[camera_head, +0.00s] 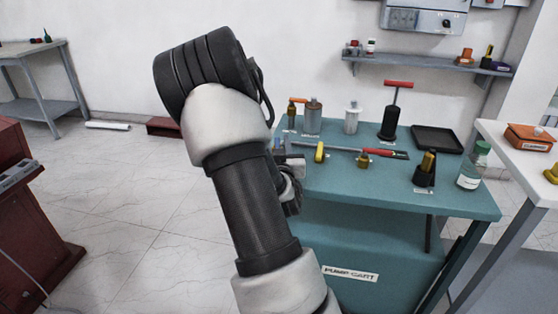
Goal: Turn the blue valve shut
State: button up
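I cannot clearly make out a blue valve. A small blue part (278,143) shows at the left edge of the teal cart top, mostly hidden behind my arm; I cannot tell whether it is the valve. A grey pipe or bar with a yellow lever (320,152) lies just to its right on the cart. My gripper (291,180) is mostly hidden behind my arm, at the cart's left edge. Its fingers do not show clearly, so I cannot see whether they are open or hold anything.
The teal pump cart (455,203) carries a black pump with a red T-handle (390,118), a black tray (437,140), a green-capped bottle (473,168) and several fittings. A white table (515,160) stands at right, a red cabinet (30,225) at left. Floor between is clear.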

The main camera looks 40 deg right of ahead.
jog(key=v, duration=0.7)
jog(key=shift+s+a+r, duration=0.1)
jog(key=shift+s+a, duration=0.05)
jog(key=shift+s, duration=0.05)
jog(key=s+p, duration=0.1)
jog(key=p, duration=0.2)
jog(key=s+a+p, duration=0.1)
jog(key=p, duration=0.2)
jog(key=shift+s+a+r, duration=0.15)
jog(key=shift+a+r, duration=0.1)
jog(key=shift+r, duration=0.1)
jog(key=s+p, duration=0.1)
jog(key=p, duration=0.2)
jog(key=shift+a, duration=0.4)
jog(key=p+v, duration=0.2)
jog(key=f+p+v, duration=0.1)
jog(key=p+v, duration=0.1)
jog(key=shift+c, duration=0.2)
